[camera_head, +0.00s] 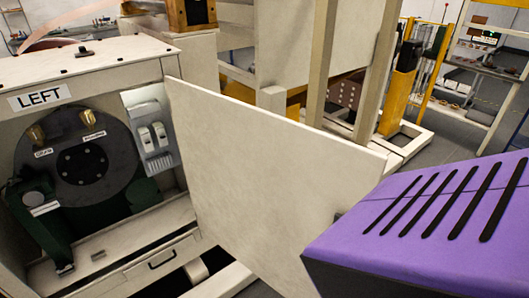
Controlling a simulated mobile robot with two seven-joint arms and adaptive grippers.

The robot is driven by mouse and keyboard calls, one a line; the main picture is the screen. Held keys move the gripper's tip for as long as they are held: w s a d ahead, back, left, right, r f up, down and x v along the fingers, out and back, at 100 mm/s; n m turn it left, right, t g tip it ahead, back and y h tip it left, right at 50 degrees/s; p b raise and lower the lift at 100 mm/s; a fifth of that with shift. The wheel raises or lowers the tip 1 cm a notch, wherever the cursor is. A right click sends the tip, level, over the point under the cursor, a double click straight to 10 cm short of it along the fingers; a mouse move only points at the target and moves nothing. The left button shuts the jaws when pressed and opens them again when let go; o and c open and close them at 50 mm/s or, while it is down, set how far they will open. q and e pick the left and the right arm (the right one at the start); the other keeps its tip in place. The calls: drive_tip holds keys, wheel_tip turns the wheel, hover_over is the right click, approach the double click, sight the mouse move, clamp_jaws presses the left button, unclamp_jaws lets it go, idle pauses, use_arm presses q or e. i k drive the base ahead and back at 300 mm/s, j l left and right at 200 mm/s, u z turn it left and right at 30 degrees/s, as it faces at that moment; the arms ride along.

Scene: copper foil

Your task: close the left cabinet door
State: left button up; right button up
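The left cabinet (90,52) stands at the left, pale, with a "LEFT" label on its top front. Its door (265,170) is a flat pale panel. The door stands wide open, swung out from the cabinet's right side toward the right of the view. The cabinet's inside is exposed, with a dark round disc (81,160) and a small white switch unit (152,135). The door's lower right part is hidden. A small dark piece (338,215) shows at its right side; I cannot tell what it is. Neither of my grippers is in view.
A drawer front with a dark handle (163,258) is below the cabinet opening. Behind the door stand wooden posts (376,75) and a large pale panel (283,40). Yellow posts and a rack (490,75) are at the back right, with grey floor (445,130) between.

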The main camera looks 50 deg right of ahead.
sight(263, 184)
drive_tip(key=k+l+u, duration=0.3)
drive_tip(key=k+l, duration=0.5)
drive_tip(key=l, duration=0.25)
drive_tip(key=k+l+u, duration=0.15)
drive_tip(key=l, duration=0.2)
drive_tip(key=k+l, duration=0.15)
drive_tip(key=l, duration=0.2)
drive_tip(key=i+l+u, duration=0.1)
drive_tip(key=l, duration=0.45)
drive_tip(key=l+u, duration=0.15)
drive_tip(key=l, duration=0.4)
